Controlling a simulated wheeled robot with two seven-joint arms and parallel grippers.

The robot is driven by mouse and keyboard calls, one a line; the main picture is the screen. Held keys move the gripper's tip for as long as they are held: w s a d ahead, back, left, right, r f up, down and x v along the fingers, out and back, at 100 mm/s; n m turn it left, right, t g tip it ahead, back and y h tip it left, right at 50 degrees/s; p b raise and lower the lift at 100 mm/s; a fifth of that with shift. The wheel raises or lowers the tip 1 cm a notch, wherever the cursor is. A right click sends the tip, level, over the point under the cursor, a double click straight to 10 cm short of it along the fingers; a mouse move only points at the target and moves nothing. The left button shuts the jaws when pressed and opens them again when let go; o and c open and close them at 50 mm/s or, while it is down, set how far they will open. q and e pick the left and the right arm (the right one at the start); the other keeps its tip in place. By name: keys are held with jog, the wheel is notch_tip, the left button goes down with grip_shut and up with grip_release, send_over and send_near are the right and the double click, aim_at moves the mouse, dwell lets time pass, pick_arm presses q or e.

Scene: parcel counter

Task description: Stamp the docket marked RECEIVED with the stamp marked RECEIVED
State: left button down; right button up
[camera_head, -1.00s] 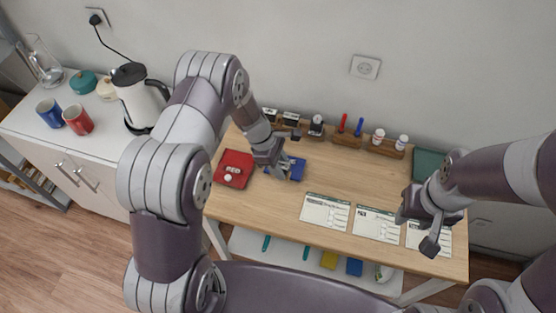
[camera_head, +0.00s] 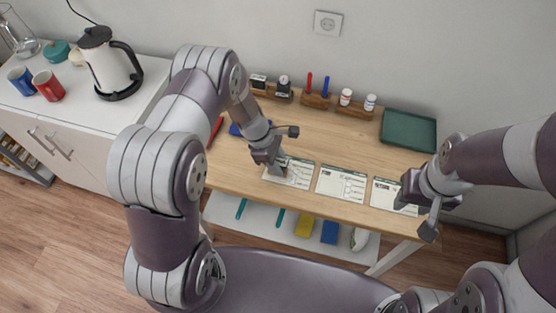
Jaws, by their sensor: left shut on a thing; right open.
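Three white dockets lie in a row along the table's front: a left docket (camera_head: 301,174), a middle docket (camera_head: 341,183) and a right docket (camera_head: 391,196). Their headings are too small to read. My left gripper (camera_head: 278,165) is shut on a stamp, mostly hidden by the fingers, at the left part of the left docket. I cannot tell whether the stamp touches the paper or what its marking is. Two other stamps stand in the rack, one stamp (camera_head: 259,80) and another stamp (camera_head: 283,84). My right gripper (camera_head: 428,211) is open and empty near the right docket.
A blue ink pad (camera_head: 236,129) and a red pad (camera_head: 216,131) are partly hidden behind my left arm. A pen holder (camera_head: 316,101), two white bottles and a green tray (camera_head: 408,131) line the back. The table's middle is clear.

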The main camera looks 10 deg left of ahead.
pick_arm(q)
jog(key=shift+a, duration=0.15)
jog(key=shift+f, duration=0.35)
dwell(0.7)
notch_tip(320, 180, up, 6)
jog(key=p, duration=0.5)
jog(key=shift+r, duration=0.1)
dwell(0.4)
